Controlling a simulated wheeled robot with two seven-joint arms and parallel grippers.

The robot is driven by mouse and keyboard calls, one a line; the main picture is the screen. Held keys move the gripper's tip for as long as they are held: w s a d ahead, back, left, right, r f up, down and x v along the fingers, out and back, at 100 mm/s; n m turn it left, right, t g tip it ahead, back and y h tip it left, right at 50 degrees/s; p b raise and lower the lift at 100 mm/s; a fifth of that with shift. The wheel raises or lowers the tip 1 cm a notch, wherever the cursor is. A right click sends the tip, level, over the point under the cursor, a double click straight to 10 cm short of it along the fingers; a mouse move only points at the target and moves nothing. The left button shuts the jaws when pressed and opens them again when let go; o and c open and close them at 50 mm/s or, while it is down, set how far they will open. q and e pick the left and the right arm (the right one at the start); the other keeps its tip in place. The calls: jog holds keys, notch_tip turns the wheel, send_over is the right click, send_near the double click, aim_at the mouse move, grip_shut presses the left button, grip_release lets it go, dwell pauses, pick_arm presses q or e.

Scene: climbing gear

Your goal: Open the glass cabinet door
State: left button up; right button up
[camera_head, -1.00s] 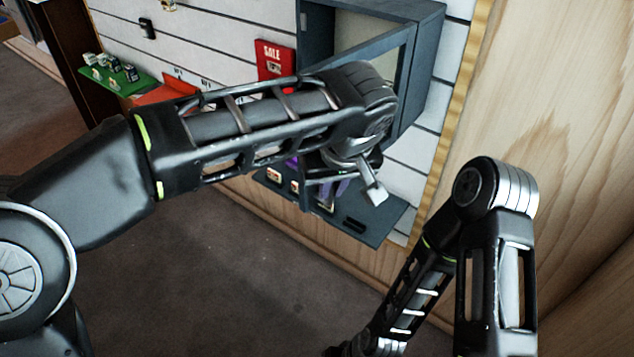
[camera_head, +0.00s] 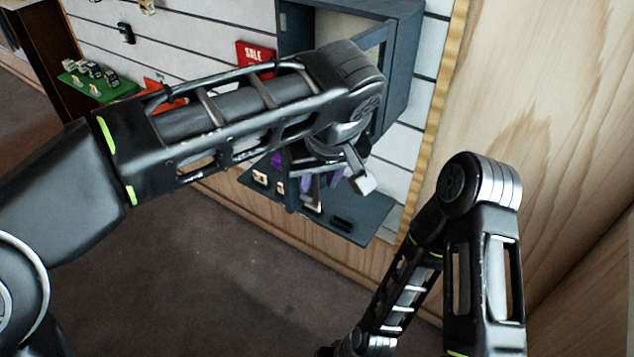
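The cabinet (camera_head: 404,70) is a dark grey box on the slatted wall at the top middle. Its framed glass door (camera_head: 384,75) appears to stand partly open, angled out from the box, with the pale inside showing above it. My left forearm crosses in front and hides the door's lower left part. My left gripper (camera_head: 340,190) hangs just below the cabinet, with one light grey fingertip clear; the other finger is hard to make out. I cannot tell whether it touches the door. My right arm is folded at the lower right, and its gripper is not visible.
A dark grey shelf (camera_head: 367,218) with small items lies below the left gripper. A red sale sign (camera_head: 255,54) and a green shelf (camera_head: 112,92) are further left. A wooden wall (camera_head: 560,90) bounds the right. The brown floor (camera_head: 200,275) is clear.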

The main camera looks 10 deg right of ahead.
pick_arm(q)
jog(key=p+v, duration=0.1)
jog(key=v, duration=0.3)
jog(key=shift+r+p, duration=0.3)
jog(key=shift+r, duration=0.1)
jog(key=shift+s+r, duration=0.15)
jog(key=shift+s, duration=0.05)
